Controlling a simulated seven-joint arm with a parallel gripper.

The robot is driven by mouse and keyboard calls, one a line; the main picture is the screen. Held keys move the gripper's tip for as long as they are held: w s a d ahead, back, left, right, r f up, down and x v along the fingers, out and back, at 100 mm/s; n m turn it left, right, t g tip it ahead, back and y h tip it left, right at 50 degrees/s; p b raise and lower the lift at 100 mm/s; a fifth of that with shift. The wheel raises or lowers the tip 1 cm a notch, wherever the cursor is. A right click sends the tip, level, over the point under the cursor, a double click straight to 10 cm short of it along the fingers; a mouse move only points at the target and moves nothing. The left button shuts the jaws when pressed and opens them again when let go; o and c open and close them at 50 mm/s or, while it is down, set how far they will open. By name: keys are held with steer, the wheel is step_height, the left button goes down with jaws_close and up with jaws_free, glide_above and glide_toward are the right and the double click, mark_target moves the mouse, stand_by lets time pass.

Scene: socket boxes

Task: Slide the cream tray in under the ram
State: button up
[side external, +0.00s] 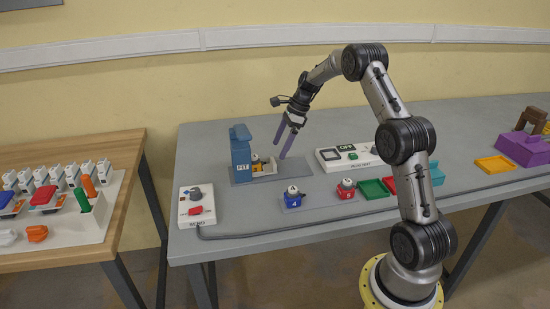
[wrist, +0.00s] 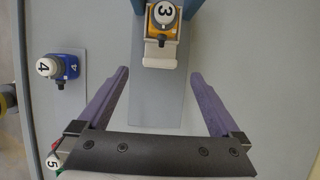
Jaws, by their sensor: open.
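The cream tray (side external: 266,173) sits on the grey base plate at the right side of the blue press (side external: 241,155) labelled "FIT", which holds the ram. The tray carries an orange-yellow box (wrist: 164,14) with a white cap marked 3. In the wrist view the tray's cream handle end (wrist: 159,54) faces my gripper, and its far end lies between blue parts of the press. How far it reaches under the ram is hidden. My gripper (side external: 281,149) is open and empty, with purple fingers above the plate. In the wrist view the fingers (wrist: 160,76) are spread wider than the tray, short of its handle.
A blue box marked 4 (side external: 293,198) and a red box (side external: 346,190) stand in front of the plate. A SEND switch box (side external: 197,206) is at the left front. A white panel (side external: 347,158) stands to the right. The grey plate right of the tray is clear.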

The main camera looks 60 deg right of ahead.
mark_target(273, 161)
steer(key=shift+x, duration=2.7)
jaws_close()
